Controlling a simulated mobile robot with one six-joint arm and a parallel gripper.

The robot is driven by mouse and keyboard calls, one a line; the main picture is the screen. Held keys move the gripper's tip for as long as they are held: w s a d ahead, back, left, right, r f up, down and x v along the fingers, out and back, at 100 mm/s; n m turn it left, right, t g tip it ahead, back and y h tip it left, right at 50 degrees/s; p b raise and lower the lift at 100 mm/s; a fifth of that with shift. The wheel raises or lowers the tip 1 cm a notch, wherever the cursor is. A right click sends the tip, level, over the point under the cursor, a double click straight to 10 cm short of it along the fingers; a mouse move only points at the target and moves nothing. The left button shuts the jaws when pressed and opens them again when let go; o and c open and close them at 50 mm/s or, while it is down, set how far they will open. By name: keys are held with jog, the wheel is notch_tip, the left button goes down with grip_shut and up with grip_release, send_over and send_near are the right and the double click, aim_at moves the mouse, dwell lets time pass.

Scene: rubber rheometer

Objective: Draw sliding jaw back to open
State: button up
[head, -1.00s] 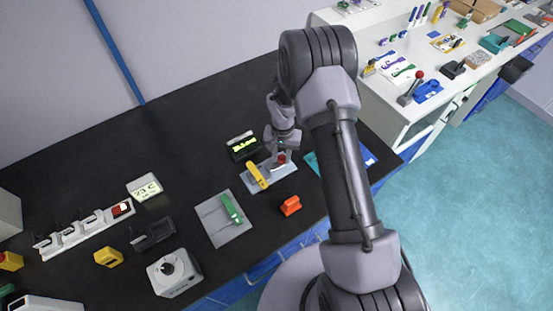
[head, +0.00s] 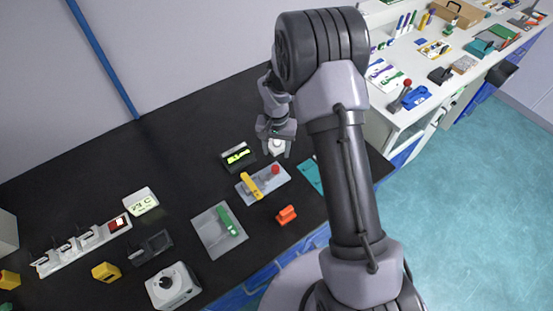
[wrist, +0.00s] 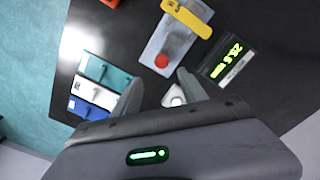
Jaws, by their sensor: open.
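A pale grey plate (head: 283,176) carries a yellow bar (head: 251,186) and a red round knob (head: 275,170). The plate (wrist: 157,41), yellow bar (wrist: 187,17) and red knob (wrist: 161,61) also show in the wrist view. I cannot tell for sure which part is the sliding jaw. My gripper (head: 275,152) is open, beyond the knob on the wall side and apart from it. In the wrist view its two fingers (wrist: 160,92) stand apart, with a small white object (wrist: 173,97) seen between them. I cannot tell whether they touch it.
A black display with green digits (head: 238,157) stands close left of the plate. An orange block (head: 286,215) and a grey plate with a green handle (head: 209,236) lie in front. A teal item (head: 311,176) lies right. The black bench top is clear at back left.

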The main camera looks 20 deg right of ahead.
notch_tip(320, 180, up, 8)
jog(key=p, duration=0.1)
dwell(0.4)
